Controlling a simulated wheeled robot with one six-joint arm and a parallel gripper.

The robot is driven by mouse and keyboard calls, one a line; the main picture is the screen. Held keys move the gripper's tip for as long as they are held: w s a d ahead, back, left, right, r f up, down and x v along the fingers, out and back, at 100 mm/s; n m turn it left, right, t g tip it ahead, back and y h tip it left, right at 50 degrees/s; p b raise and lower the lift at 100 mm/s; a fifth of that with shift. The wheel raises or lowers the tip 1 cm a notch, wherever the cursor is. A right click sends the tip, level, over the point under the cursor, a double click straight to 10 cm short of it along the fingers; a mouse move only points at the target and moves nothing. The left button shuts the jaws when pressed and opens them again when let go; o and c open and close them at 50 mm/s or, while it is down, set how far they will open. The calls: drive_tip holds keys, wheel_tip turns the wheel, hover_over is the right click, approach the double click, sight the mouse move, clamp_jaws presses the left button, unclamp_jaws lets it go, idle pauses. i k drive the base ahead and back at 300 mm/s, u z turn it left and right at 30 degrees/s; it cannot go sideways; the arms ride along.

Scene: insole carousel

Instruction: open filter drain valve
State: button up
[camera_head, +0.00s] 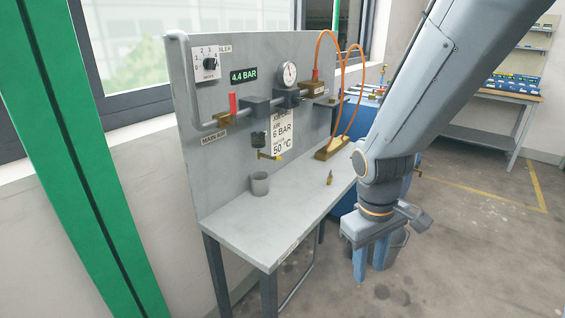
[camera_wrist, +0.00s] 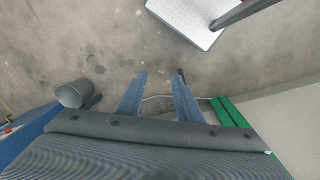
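The filter (camera_head: 258,139) hangs below the pipe on the grey panel as a dark bowl. A small yellow drain valve (camera_head: 270,156) sits under it; its handle position is too small to tell. A grey cup (camera_head: 260,183) stands on the bench below the valve. My gripper (camera_head: 370,268) points down in front of the bench's right side, apart from the filter and valve. In the wrist view its two blue fingers (camera_wrist: 160,78) are spread, with only floor between them. The filter and valve are not seen in the wrist view.
The grey bench (camera_head: 270,226) holds a small brass piece (camera_head: 330,178) and a brown block (camera_head: 333,148) with orange hoses (camera_head: 340,85). A red-handled valve (camera_head: 233,105) is on the pipe. A green post (camera_head: 85,150) stands left. A bucket (camera_wrist: 73,95) is on the floor.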

sight(277, 158)
drive_tip(key=u, duration=0.05)
drive_tip(key=k, duration=1.3)
drive_tip(key=u, duration=0.75)
drive_tip(key=i, duration=1.85)
drive_tip(key=z, duration=0.85)
